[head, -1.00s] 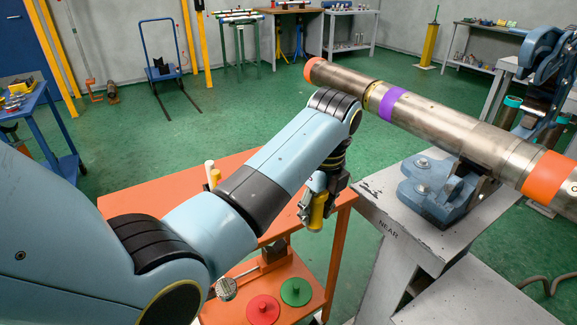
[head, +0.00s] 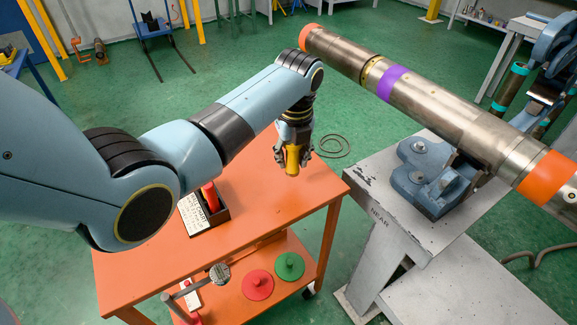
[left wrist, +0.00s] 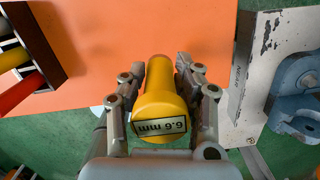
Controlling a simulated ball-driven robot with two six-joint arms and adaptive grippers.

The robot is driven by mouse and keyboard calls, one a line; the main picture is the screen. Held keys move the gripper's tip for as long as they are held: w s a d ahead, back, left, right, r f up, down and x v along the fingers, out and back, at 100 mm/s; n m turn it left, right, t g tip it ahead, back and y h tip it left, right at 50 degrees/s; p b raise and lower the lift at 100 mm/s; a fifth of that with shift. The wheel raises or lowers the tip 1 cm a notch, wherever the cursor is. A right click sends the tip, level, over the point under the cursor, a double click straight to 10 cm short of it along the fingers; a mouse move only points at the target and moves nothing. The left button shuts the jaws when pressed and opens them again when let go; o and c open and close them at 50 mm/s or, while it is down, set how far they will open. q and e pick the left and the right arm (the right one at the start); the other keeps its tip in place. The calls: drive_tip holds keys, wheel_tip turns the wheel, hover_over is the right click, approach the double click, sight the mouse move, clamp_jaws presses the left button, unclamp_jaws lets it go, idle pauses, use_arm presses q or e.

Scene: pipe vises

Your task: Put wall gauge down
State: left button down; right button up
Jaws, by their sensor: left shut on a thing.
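My left gripper (head: 293,160) is shut on a yellow gauge (head: 291,167), held upright in the air above the right part of the orange table (head: 255,215). In the left wrist view the gauge (left wrist: 159,100) sits between both fingers (left wrist: 160,85); a label on its end appears to read 6.6 mm, upside down. A dark open-topped rack (head: 207,222) stands on the table left of the gripper, with a red piece in it. The rack (left wrist: 45,50) also shows in the left wrist view with red and yellow pieces. My right gripper is out of view.
A long steel pipe (head: 440,118) with orange and purple bands rests on a blue vise (head: 430,180) on a grey stand (head: 400,215), right of the table. Red (head: 259,285) and green (head: 290,266) discs lie on the lower shelf. The table's right side is clear.

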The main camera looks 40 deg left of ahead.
sight(289, 170)
use_arm(q)
drive_tip(key=shift+s+a+f, duration=0.15)
drive_tip(key=shift+s+a, duration=0.05)
drive_tip(key=shift+a, duration=0.05)
drive_tip(key=shift+s+f, duration=0.1)
drive_tip(key=shift+f, duration=0.3)
wheel_tip(289, 170, down, 3)
drive_tip(key=shift+f, duration=0.2)
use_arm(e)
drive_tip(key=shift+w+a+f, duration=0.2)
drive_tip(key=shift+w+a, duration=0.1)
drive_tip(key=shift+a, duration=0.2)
use_arm(q)
drive_tip(key=shift+b, duration=0.3)
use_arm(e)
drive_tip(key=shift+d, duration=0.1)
use_arm(q)
drive_tip(key=c, duration=0.9)
unclamp_jaws()
drive_tip(key=shift+c, duration=0.2)
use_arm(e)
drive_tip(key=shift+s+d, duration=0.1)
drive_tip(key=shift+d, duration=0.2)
